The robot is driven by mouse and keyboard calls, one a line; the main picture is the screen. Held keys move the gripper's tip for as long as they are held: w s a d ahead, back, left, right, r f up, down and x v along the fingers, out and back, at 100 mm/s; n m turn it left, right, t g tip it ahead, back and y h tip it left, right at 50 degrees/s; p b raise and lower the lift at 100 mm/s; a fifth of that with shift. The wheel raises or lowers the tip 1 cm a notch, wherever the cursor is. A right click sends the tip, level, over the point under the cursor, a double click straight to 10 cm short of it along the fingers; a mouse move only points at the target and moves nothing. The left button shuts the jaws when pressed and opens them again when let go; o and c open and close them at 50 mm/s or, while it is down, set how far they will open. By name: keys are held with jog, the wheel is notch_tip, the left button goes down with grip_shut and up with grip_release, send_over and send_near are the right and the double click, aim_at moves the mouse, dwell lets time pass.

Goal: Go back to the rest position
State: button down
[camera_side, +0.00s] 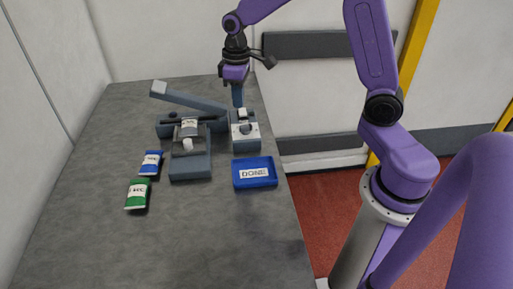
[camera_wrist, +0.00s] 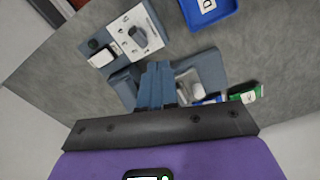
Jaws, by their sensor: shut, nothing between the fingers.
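My gripper (camera_side: 238,95) is above the far right part of the table, over the back of the bagger, and touches nothing that I can make out. In the wrist view its fingers (camera_wrist: 156,82) are together and empty. The grey bagger (camera_side: 190,167) stands mid-table with its long arm (camera_side: 188,100) raised at a slant toward the left. A small white-and-grey bag (camera_side: 189,127) sits at the bagger's middle. The control box (camera_side: 244,132) with a knob stands at its right, and also shows in the wrist view (camera_wrist: 136,36).
A blue tray (camera_side: 254,185) labelled DONE lies in front of the control box. A blue bag (camera_side: 150,163) and a green bag (camera_side: 138,194) lie to the left of the bagger. The front of the table (camera_side: 170,250) is clear. A wall with a dark rail (camera_side: 310,44) stands behind.

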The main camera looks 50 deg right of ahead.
jog(key=s+a+r+n, duration=0.1)
jog(key=s+a+n, duration=0.15)
jog(key=s, duration=0.35)
jog(key=s+a+r+n, duration=0.1)
jog(key=s+a+r, duration=0.1)
jog(key=s+a, duration=0.35)
jog(key=s+d+n, duration=0.2)
jog(key=s+n, duration=0.1)
jog(key=s, duration=1.4)
jog(key=shift+d+f+n, duration=0.2)
jog(key=shift+d+n, duration=0.15)
jog(key=shift+d, duration=0.05)
jog(key=shift+w, duration=0.15)
jog(key=w+r+m, duration=0.3)
jog(key=w+m, duration=0.8)
jog(key=w, duration=1)
jog(key=w+d+f+m, duration=0.1)
jog(key=w+d+m, duration=0.9)
jog(key=w+d, duration=0.5)
jog(key=shift+w+d+f+m, duration=0.3)
jog(key=shift+d+f, duration=0.1)
jog(key=shift+d, duration=0.25)
